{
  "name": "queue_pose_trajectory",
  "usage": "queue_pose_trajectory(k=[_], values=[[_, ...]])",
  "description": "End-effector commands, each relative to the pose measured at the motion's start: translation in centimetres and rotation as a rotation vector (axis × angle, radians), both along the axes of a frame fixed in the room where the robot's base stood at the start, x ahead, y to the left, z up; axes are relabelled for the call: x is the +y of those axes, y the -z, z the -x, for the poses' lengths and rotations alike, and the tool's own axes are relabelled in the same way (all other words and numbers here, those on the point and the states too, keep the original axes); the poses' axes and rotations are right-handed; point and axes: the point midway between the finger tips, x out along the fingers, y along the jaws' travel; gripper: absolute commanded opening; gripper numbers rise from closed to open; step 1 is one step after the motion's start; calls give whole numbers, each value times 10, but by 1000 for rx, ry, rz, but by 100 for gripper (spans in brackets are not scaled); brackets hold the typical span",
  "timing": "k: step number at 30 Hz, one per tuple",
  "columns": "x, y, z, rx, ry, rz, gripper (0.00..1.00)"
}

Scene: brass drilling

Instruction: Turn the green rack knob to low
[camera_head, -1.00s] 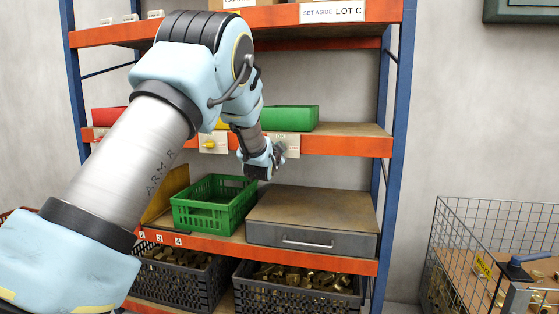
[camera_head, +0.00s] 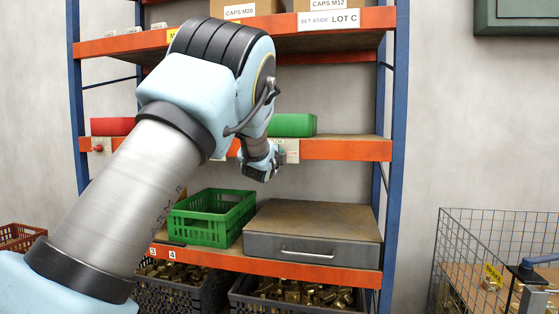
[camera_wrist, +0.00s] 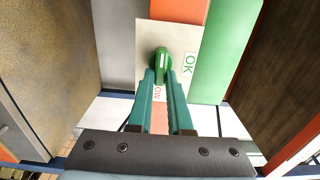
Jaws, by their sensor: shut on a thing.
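The green rack knob (camera_wrist: 161,62) is in the upper middle of the wrist view, on a pale plate (camera_wrist: 150,35) fixed to the orange shelf edge. The knob carries a white mark. The plate reads "OK" to the right of the knob, and a partly covered label ending in "OW" shows below it. My gripper (camera_wrist: 160,74) has its two teal fingers closed on the knob's sides. In the head view my gripper (camera_head: 262,170) is at the middle shelf's edge, and the knob is hidden behind it; part of the plate (camera_head: 291,150) shows.
A green bin (camera_head: 292,125) sits above the plate, and a red bin (camera_head: 112,126) with a red knob (camera_head: 99,149) is farther left. Below are a green crate (camera_head: 212,218) and a grey drawer box (camera_head: 312,235). A wire basket (camera_head: 490,265) stands at right.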

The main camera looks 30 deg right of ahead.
Motion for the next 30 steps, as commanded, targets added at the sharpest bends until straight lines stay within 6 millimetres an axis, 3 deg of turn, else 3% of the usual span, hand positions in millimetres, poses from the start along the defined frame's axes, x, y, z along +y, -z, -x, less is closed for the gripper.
queue_pose_trajectory(k=[16,17,24,30], values=[[-1,1,1,-18,2,-20,0],[-1,1,1,-18,2,-20,19],[0,1,0,-17,1,-20,46],[0,1,0,-17,1,-18,48]])
